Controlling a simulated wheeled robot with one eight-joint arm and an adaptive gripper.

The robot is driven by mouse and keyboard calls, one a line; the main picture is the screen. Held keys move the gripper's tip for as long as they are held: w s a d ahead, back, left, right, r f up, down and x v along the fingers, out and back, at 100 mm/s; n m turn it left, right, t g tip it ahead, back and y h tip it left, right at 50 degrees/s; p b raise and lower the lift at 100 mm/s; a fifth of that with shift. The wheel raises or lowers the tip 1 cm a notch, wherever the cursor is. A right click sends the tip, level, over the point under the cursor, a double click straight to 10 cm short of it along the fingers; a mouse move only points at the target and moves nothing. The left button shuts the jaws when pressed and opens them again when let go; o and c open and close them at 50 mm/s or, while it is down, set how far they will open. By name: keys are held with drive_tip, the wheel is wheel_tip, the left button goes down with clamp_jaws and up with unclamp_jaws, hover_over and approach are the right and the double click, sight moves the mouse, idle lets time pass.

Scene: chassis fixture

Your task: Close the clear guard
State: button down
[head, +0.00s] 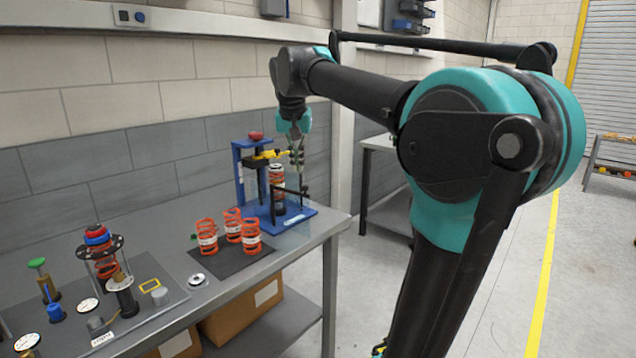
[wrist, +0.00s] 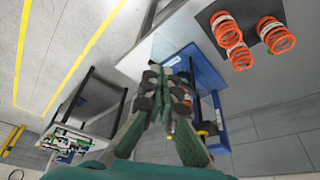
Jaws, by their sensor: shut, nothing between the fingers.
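The blue press fixture (head: 242,180) stands at the far end of the grey bench, with a red knob on top, a yellow clamp and an orange spring (head: 277,178) on a dark cylinder inside. The clear guard is hard to make out; a faint see-through pane seems to show at the front of the fixture's base (head: 296,216). I cannot tell its exact angle. My gripper (head: 299,172) is shut and empty, pointing down at the fixture's right side. In the wrist view its fingertips (wrist: 167,76) are together in front of the blue frame (wrist: 205,68); whether they touch the guard is unclear.
Several orange springs (head: 232,226) stand on a dark mat (head: 230,256) in front of the fixture. A grey plate with gauges and a spring assembly (head: 101,254) lies nearer, at left. The wall is close behind the bench; open floor (head: 500,290) lies at right.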

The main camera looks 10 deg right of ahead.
drive_tip(key=w+d+f, duration=0.2)
drive_tip(key=w+f, duration=0.5)
drive_tip(key=f, duration=0.2)
drive_tip(key=shift+d+f, duration=0.3)
idle(0.3)
drive_tip(key=w+d+n+y, duration=0.3)
drive_tip(key=w+d+n, duration=0.4)
drive_tip(key=w+n, duration=0.15)
drive_tip(key=w+a+n+g+y, duration=0.1)
drive_tip(key=w+n, duration=0.5)
drive_tip(key=w, duration=0.6)
drive_tip(key=shift+a+n+g+y, duration=0.2)
drive_tip(key=shift+n+g+y, duration=0.1)
drive_tip(key=shift+n+y, duration=0.1)
